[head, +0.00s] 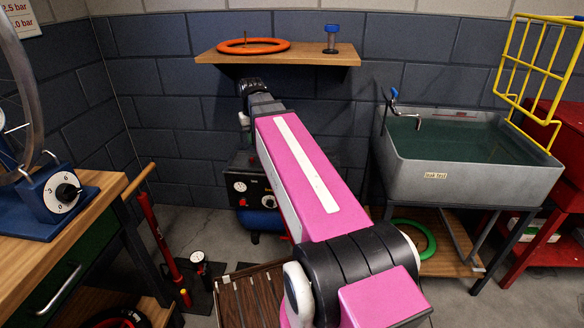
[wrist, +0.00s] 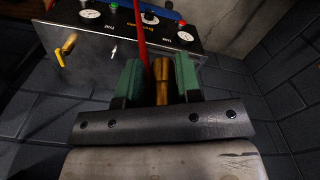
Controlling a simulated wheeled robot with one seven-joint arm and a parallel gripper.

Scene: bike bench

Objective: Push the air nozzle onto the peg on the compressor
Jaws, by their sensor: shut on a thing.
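In the wrist view my gripper (wrist: 158,72) has its green-padded fingers closed around the brass-coloured air nozzle (wrist: 162,88). A red hose (wrist: 141,35) rises beside the nozzle. The compressor (wrist: 110,58) shows beyond the fingertips as a dark panel with gauges and labels. A yellow-brass fitting (wrist: 68,43) sticks out at the panel's left; I cannot tell for sure whether it is the peg. The nozzle is apart from that fitting, to its right. In the head view the compressor (head: 243,187) stands low by the wall, partly behind my arm, and my gripper is hidden.
A wooden shelf (head: 283,57) hangs above, with an orange ring (head: 283,46) on it. A grey sink (head: 430,181) stands at the right and a workbench (head: 95,205) at the left. A red floor pump (head: 158,232) and slatted crate (head: 235,303) stand before the compressor.

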